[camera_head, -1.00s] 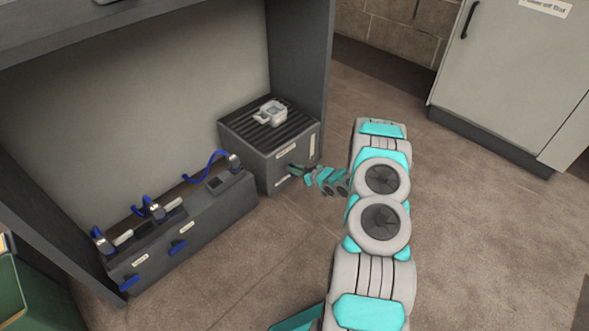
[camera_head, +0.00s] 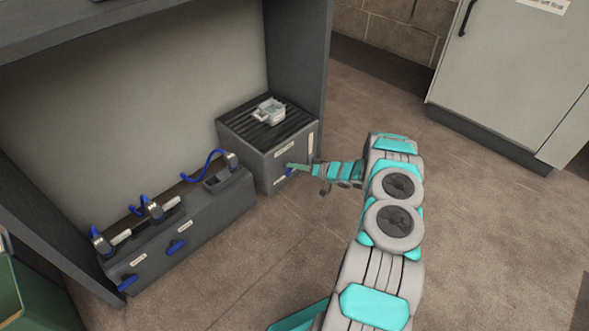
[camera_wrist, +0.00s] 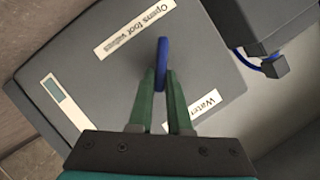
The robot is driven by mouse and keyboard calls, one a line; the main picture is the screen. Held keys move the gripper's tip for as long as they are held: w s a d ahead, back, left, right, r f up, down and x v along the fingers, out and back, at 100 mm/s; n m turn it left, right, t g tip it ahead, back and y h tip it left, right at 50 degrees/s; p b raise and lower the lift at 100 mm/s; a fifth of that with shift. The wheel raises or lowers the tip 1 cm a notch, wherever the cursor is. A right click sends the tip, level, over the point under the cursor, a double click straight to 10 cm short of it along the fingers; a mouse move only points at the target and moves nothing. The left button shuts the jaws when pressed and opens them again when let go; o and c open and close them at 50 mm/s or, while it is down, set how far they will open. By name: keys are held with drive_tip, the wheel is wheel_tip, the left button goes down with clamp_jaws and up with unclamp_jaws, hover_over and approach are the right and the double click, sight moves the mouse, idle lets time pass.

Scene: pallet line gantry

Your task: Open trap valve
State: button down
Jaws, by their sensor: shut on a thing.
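A dark grey box (camera_head: 268,166) with a slatted top stands at the right end of the alcove. A blue lever (camera_head: 289,171) sticks out from its labelled front. In the wrist view the blue lever (camera_wrist: 161,58) is a narrow upright strip between the green fingertips. My gripper (camera_head: 298,167) reaches it from the right, and in the wrist view my gripper (camera_wrist: 160,80) is shut on it. A white label above reads roughly "Opens foot valves" (camera_wrist: 133,28); another reads "Water" (camera_wrist: 204,108). The lever's lower part is hidden by the fingers.
A small metal fitting (camera_head: 268,111) sits on the slatted top. A long grey bench unit (camera_head: 190,232) with blue levers and blue hoses stands to the left. A grey cabinet (camera_head: 510,80) is at the back right. The floor right of the box is clear.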

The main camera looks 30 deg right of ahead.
drive_tip(key=shift+w+d+f+m+t+y+b, duration=0.25)
drive_tip(key=shift+m+y+b, duration=0.35)
drive_tip(key=shift+m+b, duration=0.65)
drive_tip(key=shift+s+d+f+m+t+y+b, duration=0.15)
drive_tip(key=shift+f+m+y+b, duration=0.35)
drive_tip(key=shift+m+b, duration=0.7)
drive_tip(key=shift+w+d+f+m+t+y+b, duration=0.15)
drive_tip(key=shift+m+t+y+b, duration=0.15)
drive_tip(key=shift+m+y+b, duration=0.9)
drive_tip(key=shift+s+a+m+h, duration=0.1)
drive_tip(key=shift+m+h, duration=0.4)
drive_tip(key=shift+m, duration=0.05)
drive_tip(key=c, duration=0.9)
unclamp_jaws()
drive_tip(key=shift+o, duration=0.2)
drive_tip(key=p+v, duration=0.1)
drive_tip(key=v, duration=0.6)
drive_tip(key=shift+s+d, duration=0.25)
drive_tip(key=shift+s, duration=0.05)
